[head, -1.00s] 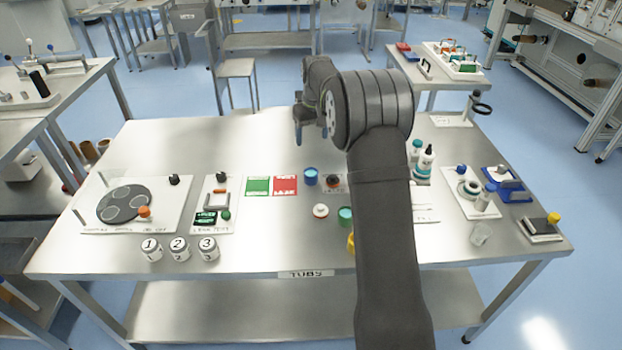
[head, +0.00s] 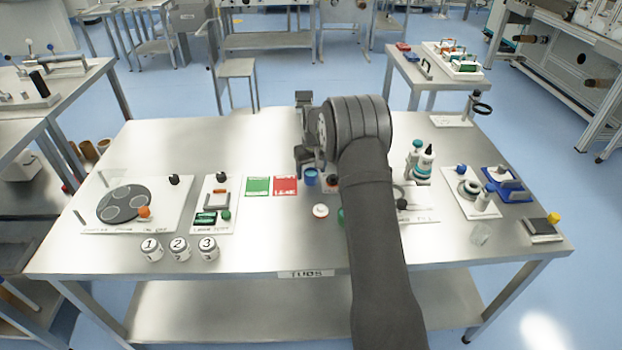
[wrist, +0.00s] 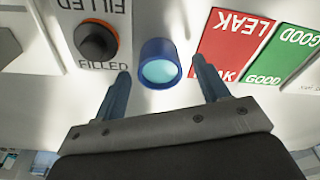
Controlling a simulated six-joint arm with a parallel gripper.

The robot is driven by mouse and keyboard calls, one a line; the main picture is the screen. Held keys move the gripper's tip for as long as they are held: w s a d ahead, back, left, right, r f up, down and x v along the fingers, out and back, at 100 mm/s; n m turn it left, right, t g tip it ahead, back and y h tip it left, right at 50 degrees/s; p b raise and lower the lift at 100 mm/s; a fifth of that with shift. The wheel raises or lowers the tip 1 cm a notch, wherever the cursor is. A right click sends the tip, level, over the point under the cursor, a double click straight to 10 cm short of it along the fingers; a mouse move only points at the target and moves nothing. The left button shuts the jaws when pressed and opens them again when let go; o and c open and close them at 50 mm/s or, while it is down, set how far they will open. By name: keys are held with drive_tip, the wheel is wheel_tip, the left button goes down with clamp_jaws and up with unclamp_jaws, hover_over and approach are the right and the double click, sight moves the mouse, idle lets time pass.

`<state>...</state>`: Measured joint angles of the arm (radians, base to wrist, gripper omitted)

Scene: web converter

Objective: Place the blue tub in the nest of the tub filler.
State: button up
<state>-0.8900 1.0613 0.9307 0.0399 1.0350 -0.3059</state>
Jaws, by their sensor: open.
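The blue tub (head: 310,178) stands upright on the steel table, beside the red card. It also shows in the wrist view (wrist: 159,64) as a blue ring with a light cyan inside. My gripper (head: 309,165) is open and empty above and behind the tub. In the wrist view the two fingertips (wrist: 160,72) lie to either side of the tub, which sits a little beyond the line between them. No touch shows. A white plate (head: 424,215) marked "FILL", right of my arm, seems to belong to the tub filler. My arm hides part of it, and I cannot make out the nest.
The red LEAK card (head: 286,186) and green GOOD card (head: 257,187) lie left of the tub. A FILLED plate with a black knob (wrist: 95,42) is close by. A white-topped tub (head: 320,211) stands in front. Bottles (head: 423,165) stand right of my arm.

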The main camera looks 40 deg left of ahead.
drive_tip(key=shift+a+f, duration=0.15)
drive_tip(key=shift+f, duration=0.7)
drive_tip(key=c, duration=1.2)
drive_tip(key=shift+r, duration=0.15)
